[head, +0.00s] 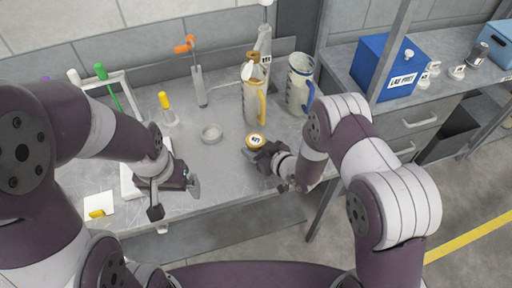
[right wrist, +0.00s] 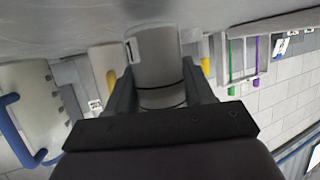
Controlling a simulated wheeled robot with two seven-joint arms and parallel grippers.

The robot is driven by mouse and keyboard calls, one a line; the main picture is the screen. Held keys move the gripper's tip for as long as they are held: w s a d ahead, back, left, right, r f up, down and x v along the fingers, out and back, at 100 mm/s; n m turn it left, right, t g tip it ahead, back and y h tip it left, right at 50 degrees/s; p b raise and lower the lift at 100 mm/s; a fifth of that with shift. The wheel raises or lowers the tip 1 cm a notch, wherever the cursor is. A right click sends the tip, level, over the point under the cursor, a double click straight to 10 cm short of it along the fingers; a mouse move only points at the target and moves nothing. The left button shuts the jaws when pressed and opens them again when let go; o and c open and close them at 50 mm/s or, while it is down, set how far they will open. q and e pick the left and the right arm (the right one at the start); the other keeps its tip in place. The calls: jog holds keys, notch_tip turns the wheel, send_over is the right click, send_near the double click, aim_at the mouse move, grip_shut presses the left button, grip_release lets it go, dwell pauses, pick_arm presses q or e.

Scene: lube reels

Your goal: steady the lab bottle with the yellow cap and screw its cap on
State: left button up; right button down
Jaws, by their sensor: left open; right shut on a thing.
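My right gripper (head: 268,157) is shut on a grey cylindrical bottle (right wrist: 157,62) near the table's front edge. In the head view its round top (head: 256,140) shows a yellow rim and a white label with dark marks. I cannot tell whether that top is a cap or how it sits. The bottle looks upright; the gripper partly hides it. My left gripper (head: 176,198) is open and empty at the table's front edge, left of and apart from the bottle. A small yellow piece (head: 97,213) lies on a white card at the front left; I cannot tell what it is.
A yellow-topped stand (head: 166,108), tan jug (head: 254,105) and clear blue-handled jug (head: 299,84) stand farther back. A blue box (head: 388,68) is on the right bench. Table between the grippers looks clear.

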jog(key=shift+w+f, duration=0.1)
jog(key=shift+f, duration=0.2)
jog(key=shift+f, duration=0.15)
jog(key=shift+c, duration=2.1)
grip_release()
jog(key=shift+r, duration=0.3)
jog(key=b+v, duration=0.2)
jog(key=v, duration=1)
